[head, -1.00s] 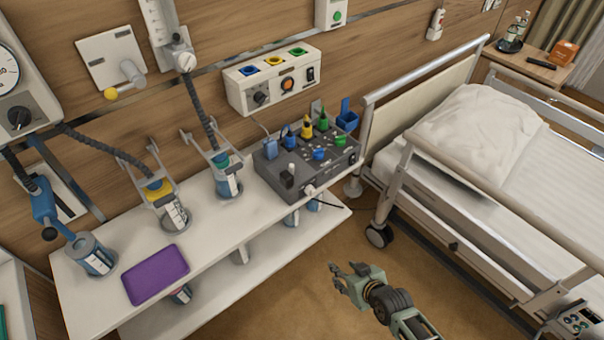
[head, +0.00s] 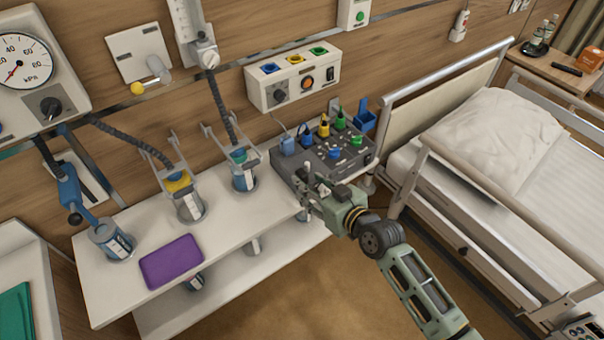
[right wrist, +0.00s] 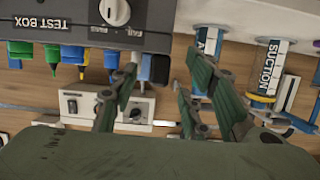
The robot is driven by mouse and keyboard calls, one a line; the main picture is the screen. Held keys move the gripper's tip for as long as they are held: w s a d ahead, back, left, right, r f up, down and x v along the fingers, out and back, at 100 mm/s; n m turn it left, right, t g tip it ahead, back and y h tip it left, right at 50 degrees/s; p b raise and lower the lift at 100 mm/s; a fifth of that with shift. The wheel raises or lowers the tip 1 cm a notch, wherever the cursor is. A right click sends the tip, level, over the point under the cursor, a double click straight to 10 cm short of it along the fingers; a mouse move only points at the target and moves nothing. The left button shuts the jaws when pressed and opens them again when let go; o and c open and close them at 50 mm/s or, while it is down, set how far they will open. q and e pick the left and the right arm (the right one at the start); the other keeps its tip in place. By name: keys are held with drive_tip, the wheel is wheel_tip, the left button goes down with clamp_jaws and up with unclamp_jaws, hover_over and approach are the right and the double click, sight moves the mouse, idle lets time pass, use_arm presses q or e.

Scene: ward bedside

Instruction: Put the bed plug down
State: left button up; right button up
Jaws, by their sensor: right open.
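I cannot pick out the bed plug in the head or right wrist view. My right gripper (head: 311,187) is at the front edge of the dark grey test box (head: 362,163) in the head view and covers part of that front. In the right wrist view its fingers (right wrist: 160,72) are spread apart with nothing gripped between them. The test box (right wrist: 45,35) with a white knob (right wrist: 114,12) shows beyond them, at the upper left. My left gripper is in neither view.
The white shelf (head: 225,222) carries suction jars, including one near the middle (head: 243,175), and a purple case (head: 171,262). A wall panel (head: 292,77) is behind the test box. The bed (head: 520,165) with metal rails stands right. Carpet is open in front.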

drive_tip(key=shift+x, duration=1.35)
drive_tip(key=shift+s, duration=0.1)
drive_tip(key=shift+c, duration=0.3)
clamp_jaws()
